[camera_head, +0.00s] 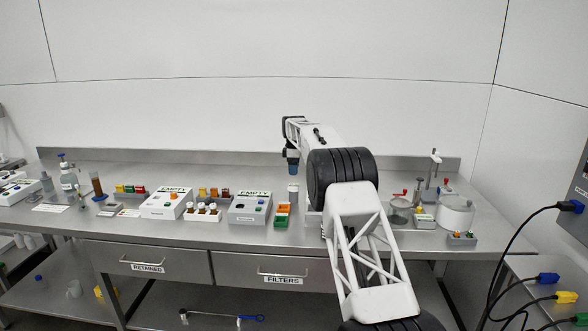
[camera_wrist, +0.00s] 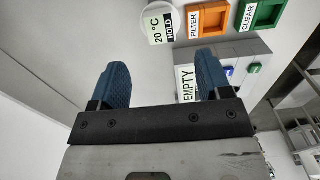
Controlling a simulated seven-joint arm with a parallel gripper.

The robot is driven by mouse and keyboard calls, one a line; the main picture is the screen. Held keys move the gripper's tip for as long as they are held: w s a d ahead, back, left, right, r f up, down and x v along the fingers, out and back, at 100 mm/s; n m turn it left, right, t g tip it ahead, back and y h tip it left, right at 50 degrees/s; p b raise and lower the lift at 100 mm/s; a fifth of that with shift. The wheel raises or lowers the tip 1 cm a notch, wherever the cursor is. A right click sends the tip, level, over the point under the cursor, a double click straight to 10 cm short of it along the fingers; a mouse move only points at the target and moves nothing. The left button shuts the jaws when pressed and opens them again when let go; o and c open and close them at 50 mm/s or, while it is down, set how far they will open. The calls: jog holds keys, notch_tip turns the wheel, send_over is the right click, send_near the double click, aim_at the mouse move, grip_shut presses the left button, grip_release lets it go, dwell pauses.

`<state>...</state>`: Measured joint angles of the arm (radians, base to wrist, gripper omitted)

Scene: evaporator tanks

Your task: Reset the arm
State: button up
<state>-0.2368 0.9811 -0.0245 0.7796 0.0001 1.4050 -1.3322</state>
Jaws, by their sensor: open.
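My gripper (camera_head: 292,167) hangs over the steel bench (camera_head: 190,233), with its blue fingers pointing down. In the wrist view my gripper (camera_wrist: 162,82) has its two blue ribbed fingers apart, with nothing between them. A white round-topped vessel (camera_head: 292,192) stands just below the fingertips in the head view. In the wrist view the vessel's label (camera_wrist: 160,27) reads 20 °C HOLD, and it sits beyond the fingertips. My arm reaches in from the lower right and hides part of the bench behind it.
The orange FILTER bin (camera_head: 283,208) and green CLEAR bin (camera_head: 281,221) are close by. Another white box (camera_head: 166,203) and small bottles stand further left. Metal pots (camera_head: 401,211) and a white tank (camera_head: 456,212) stand right.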

jog(key=shift+r, duration=0.1)
dwell(0.3)
jog(key=s+d+r+m, duration=0.2)
jog(key=s+d+r, duration=0.3)
jog(key=s+r, duration=0.3)
jog(key=s+d+r+m+t, duration=0.1)
jog(key=s+d+r+m, duration=0.2)
jog(key=s+d+r, duration=0.5)
jog(key=s+d+r+m, duration=0.2)
jog(key=s+r, duration=0.3)
jog(key=s, duration=0.5)
jog(key=s+d+r+m, duration=0.2)
jog(key=s+d, duration=0.2)
jog(key=s, duration=0.8)
jog(key=s+d+r+m, duration=0.2)
jog(key=s+d, duration=0.2)
jog(key=s, duration=0.8)
jog(key=s+d+f+m, duration=0.2)
jog(key=s+f, duration=0.3)
jog(key=s, duration=0.7)
jog(key=s+d+f+m+t, duration=0.1)
jog(key=s+f, duration=0.4)
jog(key=s, duration=0.8)
jog(key=s+d+f+m, duration=0.2)
jog(key=s+f+m, duration=0.2)
jog(key=s, duration=0.9)
jog(key=shift+d+f+t, duration=0.3)
jog(key=shift+d+f, duration=0.1)
